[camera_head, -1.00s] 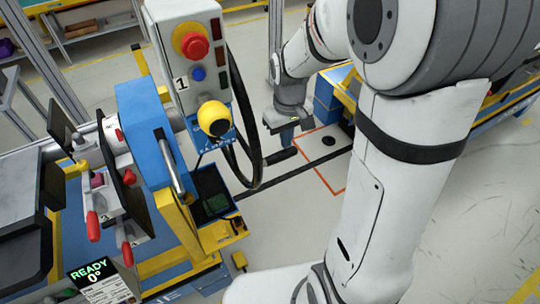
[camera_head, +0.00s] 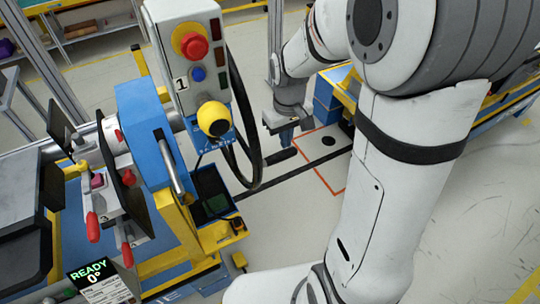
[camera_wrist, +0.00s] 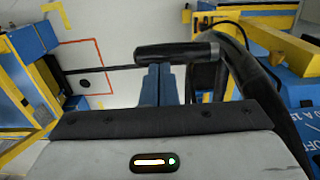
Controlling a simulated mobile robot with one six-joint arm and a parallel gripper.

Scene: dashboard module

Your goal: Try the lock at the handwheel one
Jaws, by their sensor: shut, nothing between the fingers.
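The black handwheel (camera_head: 256,160) stands edge-on beside the control box (camera_head: 178,75) marked 1. Its crank handle (camera_head: 281,156) sticks out to the right; the handle also shows in the wrist view (camera_wrist: 177,51). My gripper (camera_head: 284,138) is just above the handle in the head view. In the wrist view, my blue fingers (camera_wrist: 158,70) are together and empty, with their tips at the handle; I cannot tell whether they touch it. A yellow knob (camera_head: 214,119) sits low on the box. I cannot tell which part is the lock.
The box carries a red button (camera_head: 194,46) and a blue button (camera_head: 198,73). A blue and yellow fixture stands left, with a screen (camera_head: 90,272) reading READY 0°. A red-outlined floor patch (camera_head: 325,150) lies behind the gripper. Open floor is at the right.

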